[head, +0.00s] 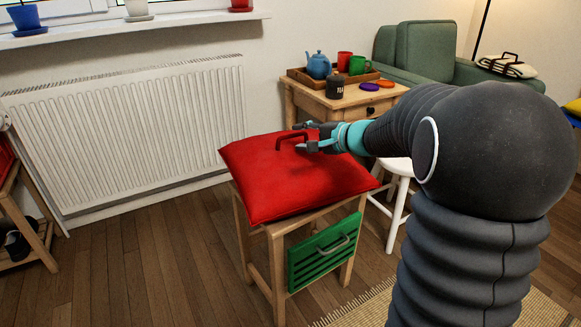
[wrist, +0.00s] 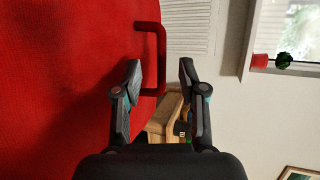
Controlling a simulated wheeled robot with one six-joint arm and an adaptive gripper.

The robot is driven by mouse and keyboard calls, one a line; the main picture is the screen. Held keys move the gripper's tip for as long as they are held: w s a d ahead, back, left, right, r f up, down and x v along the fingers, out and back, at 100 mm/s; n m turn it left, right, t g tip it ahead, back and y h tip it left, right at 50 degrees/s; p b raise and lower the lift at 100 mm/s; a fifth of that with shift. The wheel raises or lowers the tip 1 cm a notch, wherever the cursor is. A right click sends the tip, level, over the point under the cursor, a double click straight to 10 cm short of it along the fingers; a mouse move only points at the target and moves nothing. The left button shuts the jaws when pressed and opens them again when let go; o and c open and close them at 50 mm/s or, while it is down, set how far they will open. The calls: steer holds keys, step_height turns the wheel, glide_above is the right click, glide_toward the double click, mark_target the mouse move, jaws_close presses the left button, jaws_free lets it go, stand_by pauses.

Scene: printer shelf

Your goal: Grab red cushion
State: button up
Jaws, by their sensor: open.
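The red cushion (head: 269,184) lies on a small wooden stool or table in the head view. It fills the left side of the wrist view (wrist: 60,80). A handle (head: 291,138) stands up from the cushion; it looks dark red in the head view and red in the wrist view (wrist: 162,55). My gripper (head: 304,136) is open at the cushion's upper side, close to the handle. In the wrist view my gripper (wrist: 160,72) has one finger over the cushion and one to the right of the handle. The handle's bar shows between and just beyond the fingertips. I cannot tell whether they touch.
A wooden side table (head: 310,100) behind holds a tray (head: 372,76) with a blue teapot (head: 319,65) and mugs. A white stool (head: 397,168) stands right of the cushion. A radiator (head: 130,130) is at the left wall.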

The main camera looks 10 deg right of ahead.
mark_target(294, 136)
steer(key=x, duration=0.4)
steer(key=shift+w, duration=0.55)
steer(key=shift+d, duration=0.1)
jaws_close()
